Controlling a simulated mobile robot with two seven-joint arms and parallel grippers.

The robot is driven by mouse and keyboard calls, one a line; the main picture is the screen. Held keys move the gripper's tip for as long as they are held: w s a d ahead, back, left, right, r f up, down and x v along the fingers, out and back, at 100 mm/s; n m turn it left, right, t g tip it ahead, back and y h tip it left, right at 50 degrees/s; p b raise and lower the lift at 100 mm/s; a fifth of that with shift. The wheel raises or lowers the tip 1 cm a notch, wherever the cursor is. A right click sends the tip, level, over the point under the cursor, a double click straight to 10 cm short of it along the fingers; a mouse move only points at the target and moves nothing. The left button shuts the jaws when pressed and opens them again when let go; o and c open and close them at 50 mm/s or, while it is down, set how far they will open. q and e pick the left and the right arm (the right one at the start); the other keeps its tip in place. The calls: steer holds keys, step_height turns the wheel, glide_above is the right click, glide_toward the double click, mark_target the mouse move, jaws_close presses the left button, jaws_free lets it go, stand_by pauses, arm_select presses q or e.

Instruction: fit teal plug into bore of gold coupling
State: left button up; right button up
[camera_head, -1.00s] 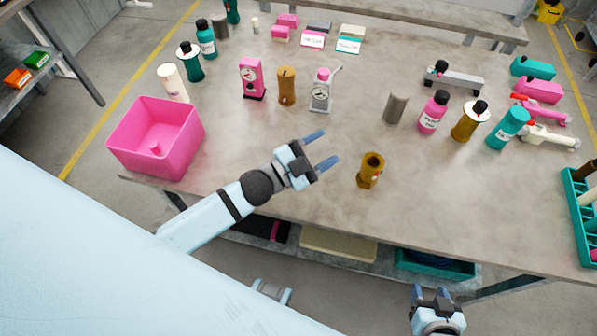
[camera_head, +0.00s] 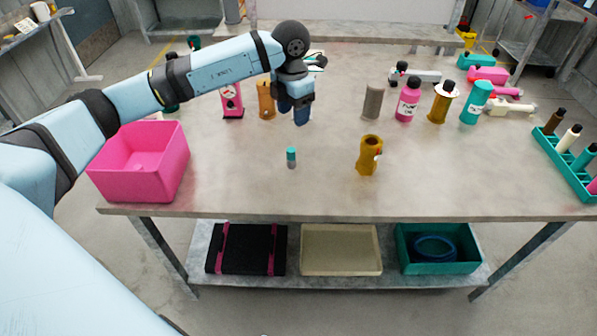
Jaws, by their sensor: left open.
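The teal plug (camera_head: 291,157), a small upright piece with a teal top and a grey lower part, stands on the table near the middle. The gold coupling (camera_head: 368,155) stands upright to its right, with a dark opening at its top and a small red mark on its side. My left gripper (camera_head: 301,118) points down behind and above the plug in the picture. It is open, seen nearly edge-on, and holds nothing that I can see. The plug is apart from both the gripper and the coupling. My right gripper is out of view.
A pink bin (camera_head: 140,185) stands at the table's left. A grey cylinder (camera_head: 373,101), a pink bottle (camera_head: 408,99) and other parts stand behind the coupling. A teal rack (camera_head: 570,172) is at the right edge. The front middle of the table is clear.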

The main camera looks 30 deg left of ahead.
arm_select(q)
glide_above(291, 150)
step_height(291, 150, down, 8)
steer(key=shift+w+d+r, duration=0.1)
steer(key=shift+w+d, duration=0.05)
steer(key=shift+a+f, duration=0.2)
steer(key=shift+f, duration=2.75)
steer(key=c, duration=1)
